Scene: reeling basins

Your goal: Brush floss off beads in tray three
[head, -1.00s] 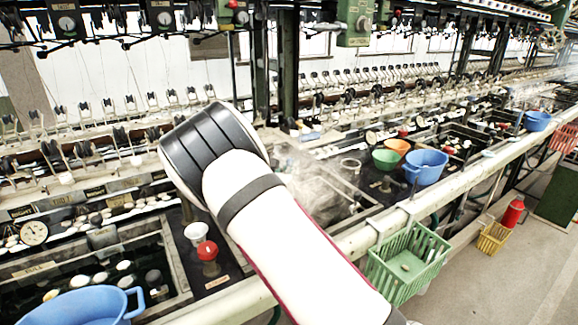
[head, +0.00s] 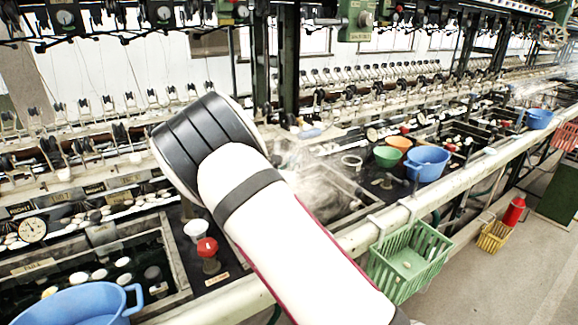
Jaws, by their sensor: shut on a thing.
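My white arm with its black joint reaches in from the bottom and covers the middle of the head view. My gripper is hidden behind it, so neither its jaws nor anything in them shows. Small pale and dark lumps (head: 92,216) lie in a narrow labelled tray strip at the left, behind the dark basin. I cannot tell which tray is number three, and no beads, floss or brush can be made out clearly.
A blue tub (head: 78,306) stands at the front left, near a dark water basin (head: 75,251) and a red knob (head: 207,248). Steam rises right of my arm. Green (head: 387,156) and blue (head: 427,162) bowls stand further right. A green basket (head: 408,258) hangs off the front rail.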

